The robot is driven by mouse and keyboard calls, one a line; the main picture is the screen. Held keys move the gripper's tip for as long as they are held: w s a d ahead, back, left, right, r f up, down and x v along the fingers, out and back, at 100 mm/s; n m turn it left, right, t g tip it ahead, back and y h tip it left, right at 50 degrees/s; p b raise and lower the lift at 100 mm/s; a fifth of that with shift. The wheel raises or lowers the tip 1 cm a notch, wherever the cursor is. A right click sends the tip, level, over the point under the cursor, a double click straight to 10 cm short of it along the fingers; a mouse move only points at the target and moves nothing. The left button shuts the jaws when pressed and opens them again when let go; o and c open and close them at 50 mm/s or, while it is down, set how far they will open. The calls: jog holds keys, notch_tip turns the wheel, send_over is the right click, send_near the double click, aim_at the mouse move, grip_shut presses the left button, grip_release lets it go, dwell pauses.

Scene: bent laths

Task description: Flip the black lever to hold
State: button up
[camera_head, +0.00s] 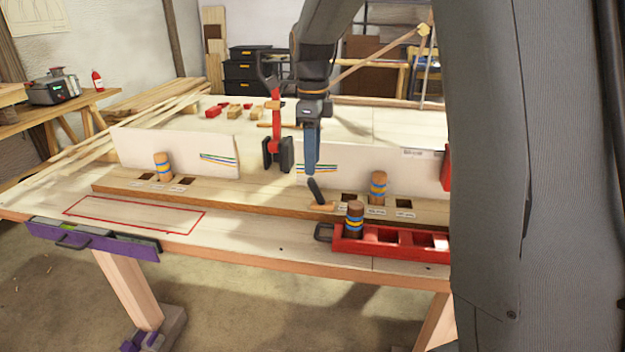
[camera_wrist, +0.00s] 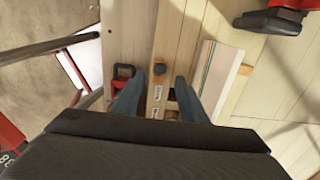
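The black lever (camera_head: 316,190) stands tilted, its top leaning left, on a small wooden mount at the front of the long wooden rail (camera_head: 240,200). My gripper (camera_head: 311,172) points down just above the lever, apart from it. In the wrist view the two fingers of my gripper (camera_wrist: 158,82) are spread with nothing held between them. A dark rounded knob (camera_wrist: 159,68), likely the lever's top, shows between and just beyond the fingertips. White labels lie on the rail beside it, too small to read.
A red tray (camera_head: 395,240) with a banded peg (camera_head: 355,218) stands in front of the rail. Banded pegs stand in the rail at left (camera_head: 163,166) and right (camera_head: 378,187). White panels (camera_head: 140,150) rise behind it. A red-and-black clamp (camera_head: 275,140) is close left of my gripper.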

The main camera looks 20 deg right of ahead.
aim_at(313, 179)
jog(key=shift+f+p, duration=0.6)
jog(key=shift+f, duration=2.6)
grip_shut()
